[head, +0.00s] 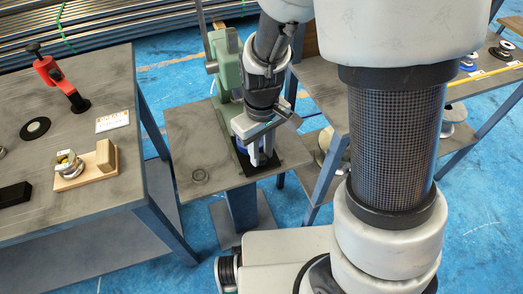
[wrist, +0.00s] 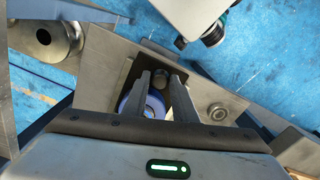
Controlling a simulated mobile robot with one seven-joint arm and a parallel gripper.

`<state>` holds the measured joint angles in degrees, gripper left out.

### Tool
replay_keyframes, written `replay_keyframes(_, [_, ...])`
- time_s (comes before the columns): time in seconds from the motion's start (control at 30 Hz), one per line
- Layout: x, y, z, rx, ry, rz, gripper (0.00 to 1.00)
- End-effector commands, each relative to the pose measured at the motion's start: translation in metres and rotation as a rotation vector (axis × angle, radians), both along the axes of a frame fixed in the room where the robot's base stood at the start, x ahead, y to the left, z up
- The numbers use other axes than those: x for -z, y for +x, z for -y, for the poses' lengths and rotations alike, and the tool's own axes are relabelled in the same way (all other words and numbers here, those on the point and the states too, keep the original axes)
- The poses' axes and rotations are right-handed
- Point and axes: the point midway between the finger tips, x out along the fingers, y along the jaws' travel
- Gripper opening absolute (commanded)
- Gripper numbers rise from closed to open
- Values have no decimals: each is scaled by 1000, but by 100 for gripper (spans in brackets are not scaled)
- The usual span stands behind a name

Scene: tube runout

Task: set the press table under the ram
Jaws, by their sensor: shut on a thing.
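The green press (head: 228,62) stands on a grey pedestal stand (head: 195,135). My gripper (head: 262,152) points down at the front of the press, just above a black plate (head: 268,170) on the stand. In the wrist view my gripper (wrist: 157,82) has its two fingers around a round blue-and-white piece (wrist: 152,104), mostly hidden by the fingers. I cannot tell whether this piece is the press table or whether it touches the black plate. The ram is hidden behind my wrist and arm.
The left bench (head: 95,165) holds a red tool (head: 55,75), a black disc (head: 35,128) and a wooden block fixture (head: 85,170). Another bench stands close on the right, behind my arm.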

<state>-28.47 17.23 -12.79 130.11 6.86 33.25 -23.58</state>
Motion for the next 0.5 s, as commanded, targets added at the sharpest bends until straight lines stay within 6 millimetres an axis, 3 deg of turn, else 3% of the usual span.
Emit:
replay_keyframes(0.1, [0,9,-2,1,-1,1,0])
replay_keyframes(0.33, [-1,60,-17,2,0,2,0])
replay_keyframes(0.5, [-1,82,-23,0,0,2,0])
